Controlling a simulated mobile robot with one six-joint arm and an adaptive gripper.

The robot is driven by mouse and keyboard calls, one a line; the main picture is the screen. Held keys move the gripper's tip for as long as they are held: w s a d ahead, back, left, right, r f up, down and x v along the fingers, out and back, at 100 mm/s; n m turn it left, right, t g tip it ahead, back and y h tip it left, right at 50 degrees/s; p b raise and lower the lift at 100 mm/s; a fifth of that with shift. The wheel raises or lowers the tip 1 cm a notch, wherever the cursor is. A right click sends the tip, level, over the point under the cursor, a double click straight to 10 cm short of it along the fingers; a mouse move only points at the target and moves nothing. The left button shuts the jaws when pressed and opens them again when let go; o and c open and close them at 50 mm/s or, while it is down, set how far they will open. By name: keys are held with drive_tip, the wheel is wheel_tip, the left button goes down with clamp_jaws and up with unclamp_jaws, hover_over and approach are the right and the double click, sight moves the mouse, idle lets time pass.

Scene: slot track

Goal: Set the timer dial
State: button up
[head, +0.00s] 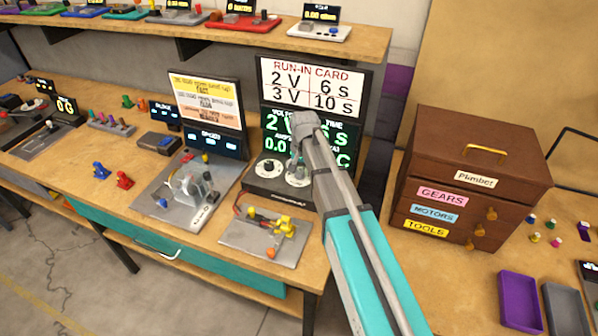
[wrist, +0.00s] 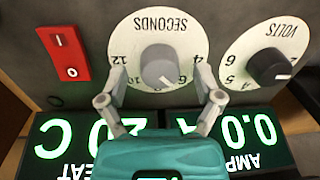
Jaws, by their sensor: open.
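The timer dial is a white disc marked SECONDS with a grey knob (wrist: 160,66), upside down in the wrist view. A pale mark on the knob points down and slightly right there; I cannot read its exact setting. In the head view this dial (head: 297,179) is the right one on the dark power unit, partly hidden by my arm. My gripper (wrist: 160,80) is open, its fingers apart on either side of the grey knob, with gaps showing. My gripper (head: 297,158) hangs over the dial in the head view.
The VOLTS dial with a black knob (wrist: 268,66) sits close beside the right finger in the wrist view. A red switch (wrist: 65,55) is at the left. The run-in card (head: 311,88) reads 2 V 6 s, 3 V 10 s. A wooden drawer cabinet (head: 470,180) stands right.

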drive_tip(key=c, duration=1.2)
drive_tip(key=shift+o, duration=0.2)
drive_tip(key=shift+n, duration=0.6)
drive_tip(key=o, duration=1.2)
drive_tip(key=shift+c, duration=0.2)
drive_tip(key=shift+r, duration=0.15)
